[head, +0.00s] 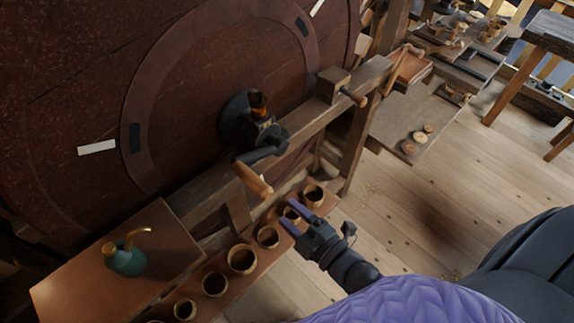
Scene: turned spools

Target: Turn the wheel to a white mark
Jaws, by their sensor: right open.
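The large dark reddish-brown wheel (75,90) fills the upper left of the head view, partly cut off by the frame. A white mark (97,147) shows on it at the left and another white mark (317,8) at the top. Dark marks sit on its paler ring, one (135,138) near the left white mark and one (302,27) near the top one. A black crank with a wooden handle (252,180) projects from the hub. My right gripper (288,217) is open and empty, below and right of the handle, apart from it. My left gripper is out of view.
A wooden shelf with several brown cups (243,259) runs below the wheel, close to my right gripper. A green oil can (125,258) stands on a board at lower left. A wooden beam with a peg (352,97) crosses right of the hub. Floor at right is mostly clear.

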